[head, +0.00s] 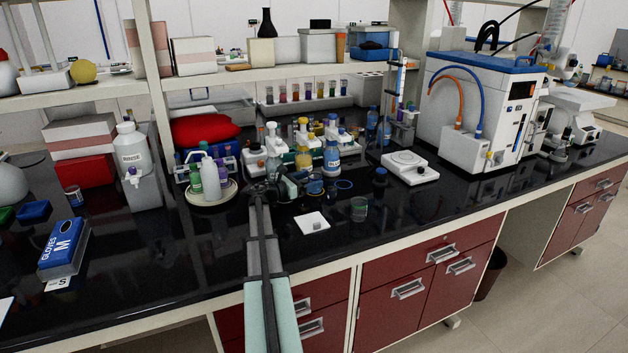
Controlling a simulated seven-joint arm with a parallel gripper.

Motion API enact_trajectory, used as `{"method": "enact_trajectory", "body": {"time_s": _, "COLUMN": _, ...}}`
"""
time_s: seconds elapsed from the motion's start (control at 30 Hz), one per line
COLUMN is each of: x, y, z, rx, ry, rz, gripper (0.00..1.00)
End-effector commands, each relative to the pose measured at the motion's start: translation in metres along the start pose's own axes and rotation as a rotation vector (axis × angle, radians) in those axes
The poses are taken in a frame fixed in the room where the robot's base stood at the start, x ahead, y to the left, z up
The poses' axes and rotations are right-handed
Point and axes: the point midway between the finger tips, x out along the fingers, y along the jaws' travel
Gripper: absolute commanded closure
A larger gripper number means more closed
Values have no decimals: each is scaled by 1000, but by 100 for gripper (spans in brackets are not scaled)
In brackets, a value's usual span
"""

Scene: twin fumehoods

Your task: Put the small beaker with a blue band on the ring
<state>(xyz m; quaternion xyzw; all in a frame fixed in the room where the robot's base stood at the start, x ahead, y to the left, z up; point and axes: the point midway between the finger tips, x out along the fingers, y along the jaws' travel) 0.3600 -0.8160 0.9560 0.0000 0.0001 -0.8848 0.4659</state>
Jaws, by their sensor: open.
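My arm reaches in from the bottom, and my gripper (291,187) is low over the black bench, its jaws open, toward the right of the arm's end. Close to the right of the gripper is a small vessel with blue on it (315,185), which looks like the small beaker with a blue band; it is too small to be sure, and the gripper may cover part of it. A thin blue ring (344,184) lies flat on the bench just right of that vessel and looks empty. A clear greenish beaker (359,209) stands nearer the front edge.
A white square (311,223) with a small grey block lies in front of the gripper. A round tray of bottles (212,195) stands left, bottle racks (303,160) behind, and a white hotplate-like device (410,168) at right. The front right bench is clear.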

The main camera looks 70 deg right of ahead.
Motion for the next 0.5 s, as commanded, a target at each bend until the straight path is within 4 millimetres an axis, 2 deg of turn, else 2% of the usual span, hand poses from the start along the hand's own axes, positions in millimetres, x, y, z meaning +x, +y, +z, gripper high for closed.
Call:
{"method": "enact_trajectory", "body": {"time_s": 0.1, "x": -25, "y": -1, "z": 0, "rx": 0, "ry": 0, "rz": 2, "gripper": 16}}
{"method": "enact_trajectory", "body": {"time_s": 0.3, "x": -61, "y": 0, "z": 0, "rx": 0, "ry": 0, "rz": 3, "gripper": 16}}
{"method": "enact_trajectory", "body": {"time_s": 0.5, "x": -84, "y": 0, "z": 0, "rx": 0, "ry": 0, "rz": 2, "gripper": 16}}
